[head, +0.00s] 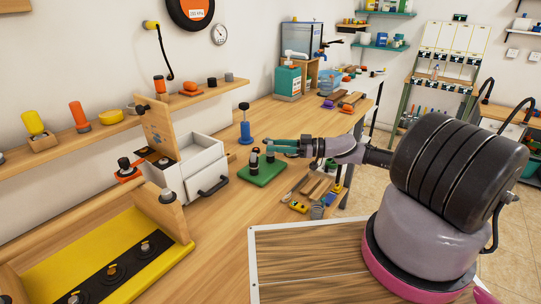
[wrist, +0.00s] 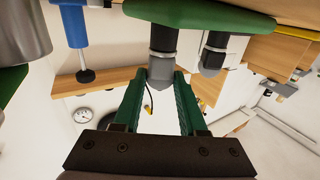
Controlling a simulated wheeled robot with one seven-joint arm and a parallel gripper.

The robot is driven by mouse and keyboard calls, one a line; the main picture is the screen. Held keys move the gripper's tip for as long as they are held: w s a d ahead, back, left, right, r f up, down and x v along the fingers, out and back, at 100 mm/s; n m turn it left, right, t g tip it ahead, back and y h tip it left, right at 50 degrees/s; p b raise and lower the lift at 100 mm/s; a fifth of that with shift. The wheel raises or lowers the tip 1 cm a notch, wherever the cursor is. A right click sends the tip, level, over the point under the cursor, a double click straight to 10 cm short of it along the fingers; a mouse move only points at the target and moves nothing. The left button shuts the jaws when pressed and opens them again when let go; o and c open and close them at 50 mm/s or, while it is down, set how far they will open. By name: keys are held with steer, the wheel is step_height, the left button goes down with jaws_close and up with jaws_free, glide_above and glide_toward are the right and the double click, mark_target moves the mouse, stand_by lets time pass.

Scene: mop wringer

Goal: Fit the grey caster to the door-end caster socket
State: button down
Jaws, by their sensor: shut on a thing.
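My gripper (head: 283,147), with green fingers, is over a green stand (head: 262,173) on the bench in the head view. The wrist view shows the stand (wrist: 205,12) upside down, with two dark posts with grey ends. My fingers (wrist: 160,92) are shut on the grey end of the nearer one, which I take for the grey caster (wrist: 161,72). It still appears to be at the stand. The other dark post (wrist: 213,52) is beside it, apart from the fingers. A yellow tray (head: 107,240) with a black strip of round fittings is at the lower left. I cannot tell which fitting is the door-end socket.
A white box with a black handle (head: 202,165) stands left of the stand. A blue plunger-like object (head: 245,124) stands behind it. Small tools (head: 317,209) lie near the bench edge to the right. Bare bench (head: 215,225) lies between the stand and the yellow tray.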

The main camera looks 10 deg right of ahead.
steer(key=shift+f, duration=0.1)
steer(key=shift+c, duration=1.9)
jaws_free()
